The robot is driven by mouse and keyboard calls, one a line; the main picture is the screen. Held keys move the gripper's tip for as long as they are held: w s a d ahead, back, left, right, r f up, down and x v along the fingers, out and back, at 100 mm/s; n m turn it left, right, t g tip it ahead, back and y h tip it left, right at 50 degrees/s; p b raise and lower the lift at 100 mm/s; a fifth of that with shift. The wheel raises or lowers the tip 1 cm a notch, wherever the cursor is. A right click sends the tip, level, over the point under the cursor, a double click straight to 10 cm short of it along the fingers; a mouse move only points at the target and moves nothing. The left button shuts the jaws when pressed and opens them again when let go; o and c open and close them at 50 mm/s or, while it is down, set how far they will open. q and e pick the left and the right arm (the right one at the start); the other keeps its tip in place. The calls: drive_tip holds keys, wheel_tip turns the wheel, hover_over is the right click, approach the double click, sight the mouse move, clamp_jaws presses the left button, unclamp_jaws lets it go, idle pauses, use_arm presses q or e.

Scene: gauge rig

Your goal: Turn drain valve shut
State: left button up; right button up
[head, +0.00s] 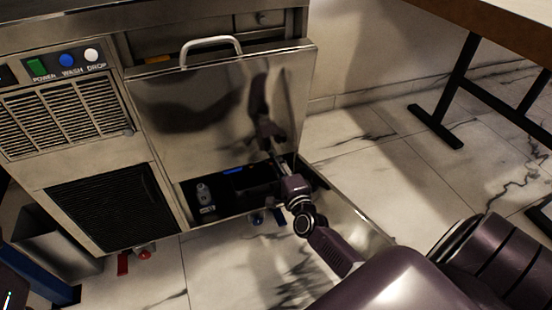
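Under the steel machine (60,185), at its lower left, hang a red lever (123,264) and a round red knob (145,255). A small blue handle (257,218) shows under the open lower bay, partly in shadow. The frame does not tell which of these is the drain valve. My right arm comes in from the lower right. Its gripper (277,163) is at the right part of the bay, just below the steel front panel (200,100). Its fingers are small and dark, so their opening cannot be told. My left gripper is not in view.
The lower bay (225,205) holds a small grey bottle (203,194) and dark items. The panel has a bar handle (210,42). A grey bin (50,250) stands at the lower left. A table (500,20) with black legs stands right. Marble floor between is clear.

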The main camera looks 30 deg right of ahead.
drive_tip(key=shift+o, duration=1.2)
